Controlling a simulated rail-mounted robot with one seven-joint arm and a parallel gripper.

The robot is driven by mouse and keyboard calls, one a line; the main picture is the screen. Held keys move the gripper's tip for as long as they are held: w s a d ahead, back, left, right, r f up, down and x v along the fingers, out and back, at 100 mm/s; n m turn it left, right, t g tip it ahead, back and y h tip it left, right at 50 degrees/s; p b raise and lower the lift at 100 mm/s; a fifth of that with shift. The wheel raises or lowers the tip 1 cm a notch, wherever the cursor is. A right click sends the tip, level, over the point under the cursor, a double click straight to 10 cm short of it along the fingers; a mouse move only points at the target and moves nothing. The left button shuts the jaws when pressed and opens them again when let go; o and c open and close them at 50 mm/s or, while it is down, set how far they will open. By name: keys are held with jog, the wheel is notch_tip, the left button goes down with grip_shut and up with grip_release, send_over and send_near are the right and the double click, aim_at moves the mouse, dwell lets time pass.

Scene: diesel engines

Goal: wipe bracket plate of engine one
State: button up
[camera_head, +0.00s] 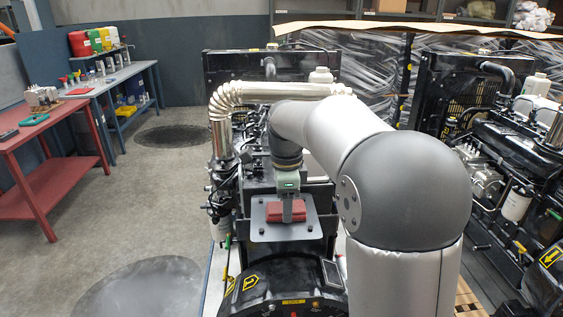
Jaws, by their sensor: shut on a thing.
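The bracket plate (258,233) is a flat grey plate on the black engine (244,180) in the middle of the view. My gripper (287,211) points down over the plate, shut on a red block-like wiping pad (273,212). The pad is at the plate's surface, near its middle; I cannot tell whether it presses on it. The fingertips are partly hidden by the pad. My arm covers part of the engine's right side.
A second engine (500,150) stands at the right. A silver exhaust pipe (255,93) runs across behind my wrist. A red workbench (50,150) and a blue bench (115,80) stand at the left. The floor (150,215) between them and the engine is clear.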

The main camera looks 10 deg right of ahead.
jog(key=shift+w+d+r+p, duration=0.15)
jog(key=shift+w+p, duration=0.25)
jog(key=shift+w, duration=0.2)
jog(key=shift+w+d+f+p, duration=0.1)
jog(key=shift+w+p, duration=0.25)
jog(key=shift+w, duration=0.25)
notch_tip(320, 180, up, 4)
jog(key=shift+s+f+p, duration=0.15)
jog(key=shift+f+p, duration=0.05)
jog(key=shift+p, duration=0.8)
notch_tip(320, 180, up, 2)
jog(key=shift+r+p, duration=0.1)
jog(key=shift+p, duration=0.8)
jog(key=shift+r, duration=1.15)
